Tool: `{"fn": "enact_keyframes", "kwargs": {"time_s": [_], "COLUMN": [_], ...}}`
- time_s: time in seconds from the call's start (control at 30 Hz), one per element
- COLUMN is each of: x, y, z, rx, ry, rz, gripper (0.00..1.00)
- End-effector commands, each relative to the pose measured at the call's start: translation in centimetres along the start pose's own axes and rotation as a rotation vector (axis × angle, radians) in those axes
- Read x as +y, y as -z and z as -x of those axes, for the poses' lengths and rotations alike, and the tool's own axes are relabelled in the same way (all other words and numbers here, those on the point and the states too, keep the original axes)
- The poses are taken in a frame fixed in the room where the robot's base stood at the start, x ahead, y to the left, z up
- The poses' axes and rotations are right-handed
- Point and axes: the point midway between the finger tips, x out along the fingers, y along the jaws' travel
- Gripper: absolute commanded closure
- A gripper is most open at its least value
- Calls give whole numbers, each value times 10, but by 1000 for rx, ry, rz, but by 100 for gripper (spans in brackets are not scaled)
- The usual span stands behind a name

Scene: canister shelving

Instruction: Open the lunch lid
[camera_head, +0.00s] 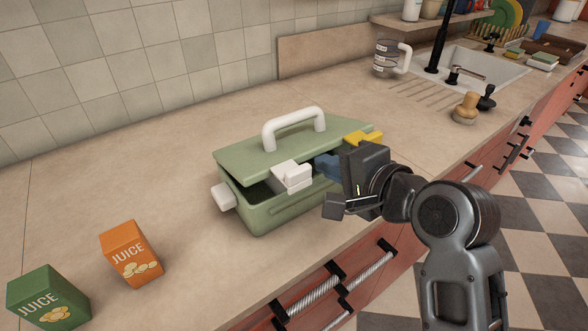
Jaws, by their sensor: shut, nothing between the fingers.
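The lunch box (290,208) is pale green and stands on the counter in the middle of the view. Its green lid (240,158) carries a white arched handle (293,126). The lid sits slightly raised at the front, with a dark gap between it and the box. A white latch-like block (291,177) is at the front, and another white piece (223,197) is at the left end. My gripper (346,190) is at the box's right front side, shut and empty. It hides the box's front right corner. Whether it touches the lid is unclear.
An orange juice carton (131,254) and a green one (48,300) stand at the front left. A yellow piece (363,138) and a blue piece (328,165) show by the lid's right side. A jar (385,59) stands behind, near the sink (460,78).

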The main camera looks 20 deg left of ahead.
Motion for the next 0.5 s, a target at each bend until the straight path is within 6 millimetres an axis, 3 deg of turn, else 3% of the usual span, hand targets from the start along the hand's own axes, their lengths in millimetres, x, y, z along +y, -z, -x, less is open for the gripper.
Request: {"fn": "enact_keyframes", "kwargs": {"time_s": [0.3,0.5], "x": [-20,-23], "y": [0,0], "z": [3,3], "rx": [0,0], "ry": [1,1], "rz": [0,0], "gripper": [100,100]}}
